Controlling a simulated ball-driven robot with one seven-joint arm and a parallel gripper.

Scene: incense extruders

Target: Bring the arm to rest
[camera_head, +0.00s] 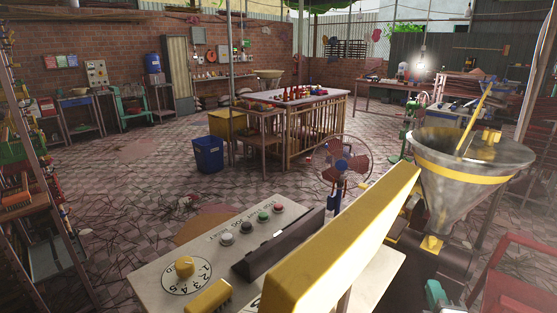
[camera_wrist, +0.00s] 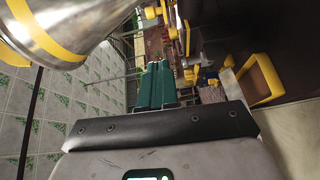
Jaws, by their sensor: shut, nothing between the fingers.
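My gripper (camera_wrist: 153,69) shows in the wrist view as two teal fingers side by side beyond a dark bar with screws. The fingers are shut with nothing between them. A large metal funnel (camera_wrist: 55,28) with yellow bands is at the upper left of the wrist view, beside the fingers. I cannot tell the gap between them. In the head view the funnel (camera_head: 462,180) stands at the right, with a yellow stick in it. I cannot make out my gripper for certain in the head view.
A white control panel (camera_head: 150,270) with a dial and buttons is close in front, with a thick yellow beam (camera_head: 350,235) beside it. A fan (camera_head: 342,165), a blue bin (camera_head: 208,155) and a wooden table (camera_head: 325,97) stand beyond. Tiled floor (camera_head: 130,180) at left is mostly clear.

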